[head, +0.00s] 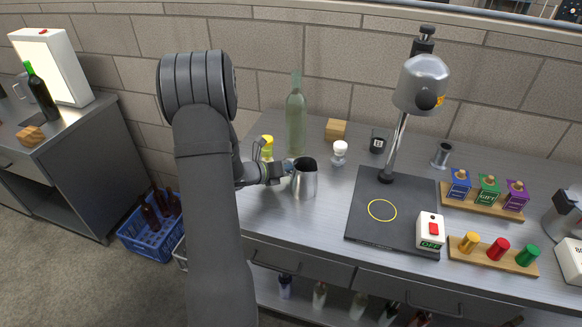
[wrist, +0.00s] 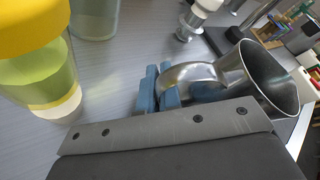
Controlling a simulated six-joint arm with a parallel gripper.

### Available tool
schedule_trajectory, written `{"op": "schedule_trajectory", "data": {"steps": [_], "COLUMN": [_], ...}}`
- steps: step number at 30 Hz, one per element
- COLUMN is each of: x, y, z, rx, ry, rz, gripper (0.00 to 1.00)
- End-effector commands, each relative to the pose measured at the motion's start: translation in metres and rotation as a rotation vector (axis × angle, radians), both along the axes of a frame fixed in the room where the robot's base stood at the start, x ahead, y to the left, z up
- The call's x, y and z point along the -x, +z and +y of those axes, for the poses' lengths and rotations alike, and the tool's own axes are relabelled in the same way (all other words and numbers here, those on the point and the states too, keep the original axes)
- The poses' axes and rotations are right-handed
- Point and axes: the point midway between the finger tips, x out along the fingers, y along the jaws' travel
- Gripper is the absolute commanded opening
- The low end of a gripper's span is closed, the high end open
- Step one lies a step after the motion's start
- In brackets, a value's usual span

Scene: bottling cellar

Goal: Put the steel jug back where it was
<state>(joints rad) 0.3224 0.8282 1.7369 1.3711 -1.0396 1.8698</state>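The steel jug (head: 305,182) is a shiny open-topped cup with a dark inside, upright at the left front of the bench. In the wrist view the jug (wrist: 262,78) shows its wide mouth and its curved handle toward me. My gripper (head: 287,168) comes in from the left at the handle. Its blue fingertips (wrist: 172,92) are closed on the handle in the wrist view. I cannot tell whether the jug's base touches the bench top.
A yellow-capped container (head: 266,147) stands close behind my gripper, with a tall green bottle (head: 296,115) beyond. A white-topped stopper (head: 339,152) is behind the jug. A black stand base (head: 400,190) with a yellow ring lies to the right. Bare bench (head: 285,220) shows in front.

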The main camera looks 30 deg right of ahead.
Motion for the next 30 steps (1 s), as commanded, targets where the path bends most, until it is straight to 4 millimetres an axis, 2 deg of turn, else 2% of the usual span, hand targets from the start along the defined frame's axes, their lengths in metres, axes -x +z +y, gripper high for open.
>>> {"op": "schedule_trajectory", "data": {"steps": [1,3,4,14,17,24,30], "x": [0.0,0.0,0.0,0.0,0.001,0.008,0.013], "y": [0.0,0.0,0.0,0.003,0.008,0.026,0.037], "z": [0.0,0.0,0.0,0.004,0.018,0.067,0.098], "rx": [0.0,0.0,0.0,0.0,-0.001,0.001,0.0], "ry": [0.0,0.0,0.0,0.002,0.004,0.006,0.003], "rz": [0.0,0.0,0.0,0.0,0.0,-0.001,0.0], "gripper": [0.1,0.23,0.26,0.26,0.26,0.26,0.26]}}
